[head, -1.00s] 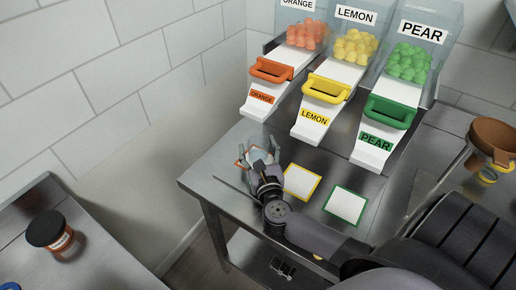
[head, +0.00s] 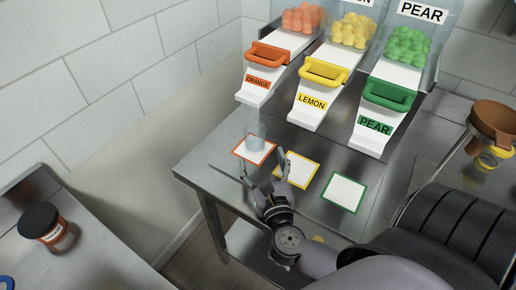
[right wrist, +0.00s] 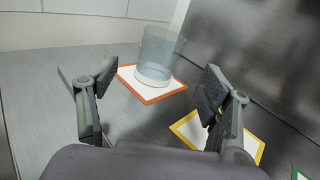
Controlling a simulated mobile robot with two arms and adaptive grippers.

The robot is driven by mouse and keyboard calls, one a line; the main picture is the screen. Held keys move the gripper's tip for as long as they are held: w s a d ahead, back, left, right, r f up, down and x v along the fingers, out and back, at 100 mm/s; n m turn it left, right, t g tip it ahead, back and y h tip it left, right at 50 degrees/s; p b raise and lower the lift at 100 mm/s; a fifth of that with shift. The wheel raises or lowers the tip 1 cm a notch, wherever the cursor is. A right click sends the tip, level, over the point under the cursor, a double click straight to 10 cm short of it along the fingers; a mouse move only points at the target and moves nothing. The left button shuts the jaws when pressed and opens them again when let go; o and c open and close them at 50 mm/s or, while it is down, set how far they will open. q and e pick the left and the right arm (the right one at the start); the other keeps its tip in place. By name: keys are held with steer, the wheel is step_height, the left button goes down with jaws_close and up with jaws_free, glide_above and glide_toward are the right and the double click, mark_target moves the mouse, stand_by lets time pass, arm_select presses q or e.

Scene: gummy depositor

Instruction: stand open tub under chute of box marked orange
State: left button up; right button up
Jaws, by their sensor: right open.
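The open clear tub (head: 255,143) stands upright on the white mat with an orange border (head: 266,153), below the lip of the orange chute (head: 256,84) in the head view. The tub and mat also show in the right wrist view, the tub (right wrist: 157,58) near the mat's far part and the mat (right wrist: 160,95) around its base. My right gripper (head: 264,166) is open and empty, its fingers apart on the near side of the tub and clear of it. The ORANGE box (head: 300,21) holds orange gummies; its top is cut off. My left gripper is out of view.
LEMON (head: 349,32) and PEAR (head: 405,50) boxes stand to the right, with a yellow-bordered mat (head: 297,170) and a green-bordered mat (head: 344,193) in front. A dark-lidded jar (head: 42,223) is on the left table. A brown funnel (head: 494,125) is at right.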

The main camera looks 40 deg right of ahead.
steer(key=shift+v, duration=1.15)
steer(key=shift+s+f, duration=0.1)
